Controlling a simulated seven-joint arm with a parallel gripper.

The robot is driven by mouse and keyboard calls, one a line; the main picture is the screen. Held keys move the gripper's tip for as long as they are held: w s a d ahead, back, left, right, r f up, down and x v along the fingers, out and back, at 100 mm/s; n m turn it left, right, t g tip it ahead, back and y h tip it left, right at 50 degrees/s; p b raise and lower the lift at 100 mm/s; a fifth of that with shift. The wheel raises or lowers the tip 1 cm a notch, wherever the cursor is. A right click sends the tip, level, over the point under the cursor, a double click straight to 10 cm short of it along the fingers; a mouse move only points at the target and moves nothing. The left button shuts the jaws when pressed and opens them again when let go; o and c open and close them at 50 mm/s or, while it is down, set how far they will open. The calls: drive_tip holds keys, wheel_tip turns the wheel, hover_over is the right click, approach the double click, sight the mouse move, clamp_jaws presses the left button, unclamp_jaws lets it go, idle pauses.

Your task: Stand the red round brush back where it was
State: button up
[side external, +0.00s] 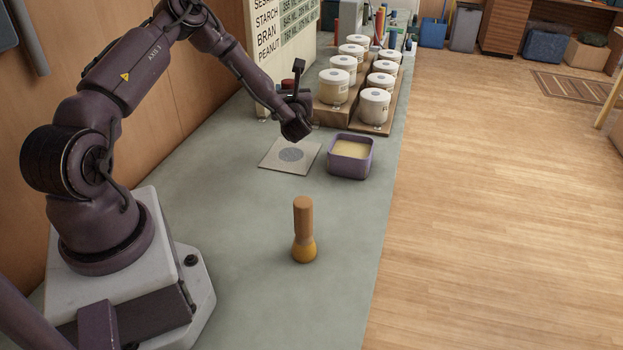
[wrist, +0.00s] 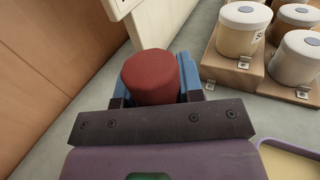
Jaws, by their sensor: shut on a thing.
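The red round brush (wrist: 152,78) sits between the blue fingers of my gripper (wrist: 155,92) in the wrist view; only its rounded red part shows and the rest is hidden. My gripper is shut on it. In the side view my gripper (side external: 287,94) is past the far edge of a square pale mat with a grey disc (side external: 290,155), near the sign board. A small bit of red shows there behind the gripper. A brush with a brown handle and yellow-orange base (side external: 303,230) stands upright on the counter nearer the camera.
A purple tub with pale yellow contents (side external: 350,157) stands right of the mat. Several white-lidded jars stand on a stepped wooden rack (side external: 326,116) beyond it. A lettered board (side external: 270,45) stands behind my gripper. The counter (side external: 240,205) around the brown-handled brush is clear.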

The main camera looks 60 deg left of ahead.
wheel_tip(320, 180, up, 5)
drive_tip(key=w+d+m+t+h, duration=0.3)
drive_tip(key=d+m+t+h, duration=0.35)
drive_tip(key=d+t, duration=0.3)
drive_tip(key=s+d+m+t+h, duration=0.3)
drive_tip(key=d+m+h, duration=0.6)
drive_tip(key=d, duration=0.5)
drive_tip(key=shift+n+h, duration=0.55)
drive_tip(key=shift+n, duration=0.2)
drive_tip(key=f, duration=0.5)
drive_tip(key=shift+w+d+f, duration=0.1)
drive_tip(key=shift+w+f, duration=0.05)
drive_tip(key=shift+w, duration=0.1)
drive_tip(key=shift+f, duration=0.1)
drive_tip(key=shift+f, duration=2.9)
drive_tip(key=shift+f, duration=0.55)
drive_tip(key=o, duration=1.2)
